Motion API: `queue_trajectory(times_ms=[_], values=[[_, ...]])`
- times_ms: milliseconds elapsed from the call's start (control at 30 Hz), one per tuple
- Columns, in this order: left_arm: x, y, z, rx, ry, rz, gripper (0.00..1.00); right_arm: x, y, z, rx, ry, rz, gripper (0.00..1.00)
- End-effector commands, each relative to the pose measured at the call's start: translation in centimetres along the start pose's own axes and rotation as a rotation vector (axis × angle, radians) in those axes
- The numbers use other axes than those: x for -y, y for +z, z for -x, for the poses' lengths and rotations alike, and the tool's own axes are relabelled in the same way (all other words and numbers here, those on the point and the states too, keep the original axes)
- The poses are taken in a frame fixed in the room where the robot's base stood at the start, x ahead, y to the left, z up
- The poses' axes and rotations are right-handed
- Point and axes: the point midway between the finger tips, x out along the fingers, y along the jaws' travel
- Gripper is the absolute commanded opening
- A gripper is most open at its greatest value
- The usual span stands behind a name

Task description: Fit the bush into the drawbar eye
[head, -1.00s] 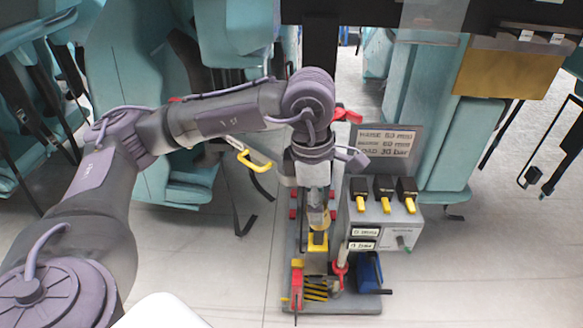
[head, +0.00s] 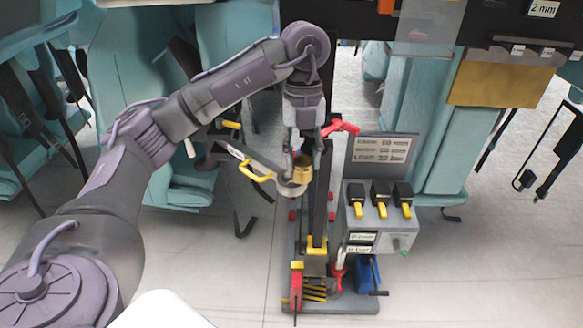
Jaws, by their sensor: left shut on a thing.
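My left gripper (head: 304,150) points down and is shut on a brass-coloured bush (head: 303,170). The grey drawbar eye (head: 290,189) is a round ring at the end of a grey bar with a yellow handle (head: 255,172). The bush is just above and slightly right of the ring's middle in the head view. I cannot tell whether the bush touches the eye. My gripper and the bush hide part of the ring. My right gripper is not in view.
A dark upright press column (head: 320,205) stands just right of the eye, with a red lever (head: 341,127) at its top. A grey control box (head: 378,217) with black and yellow levers is to the right. Teal seats (head: 175,165) stand behind on the left.

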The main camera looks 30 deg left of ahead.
Motion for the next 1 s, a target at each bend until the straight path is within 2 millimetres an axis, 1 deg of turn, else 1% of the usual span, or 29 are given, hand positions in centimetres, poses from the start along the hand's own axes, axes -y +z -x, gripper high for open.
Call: queue_trajectory(times_ms=[33, 100, 200, 300, 467, 600, 700, 800, 1000], values=[[-0.4, 1.2, -0.6, -0.006, 0.0, 0.006, 0.0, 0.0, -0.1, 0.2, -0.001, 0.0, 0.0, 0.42], [-0.8, 2.8, -1.3, -0.004, -0.001, 0.005, 0.0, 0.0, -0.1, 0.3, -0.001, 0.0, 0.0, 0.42], [-1.3, 4.7, -2.0, -0.002, 0.0, 0.002, 0.0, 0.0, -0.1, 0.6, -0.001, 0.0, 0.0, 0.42], [-1.7, 5.9, -2.5, -0.001, 0.0, 0.001, 0.0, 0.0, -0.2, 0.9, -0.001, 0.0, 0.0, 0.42], [-1.9, 6.6, -3.4, -0.001, 0.001, -0.002, 0.0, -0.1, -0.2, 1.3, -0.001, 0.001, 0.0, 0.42], [-1.9, 6.8, -5.4, -0.002, 0.003, -0.003, 0.0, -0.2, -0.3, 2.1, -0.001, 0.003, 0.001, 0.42], [-1.9, 7.0, -6.5, 0.0, 0.001, -0.003, 0.0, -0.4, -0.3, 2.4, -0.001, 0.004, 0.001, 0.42], [-1.9, 7.0, -6.8, 0.002, 0.0, -0.003, 0.0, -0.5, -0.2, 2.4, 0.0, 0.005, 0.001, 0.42], [-1.8, 7.0, -6.9, 0.002, 0.0, -0.003, 0.0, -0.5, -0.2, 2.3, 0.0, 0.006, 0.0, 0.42]])
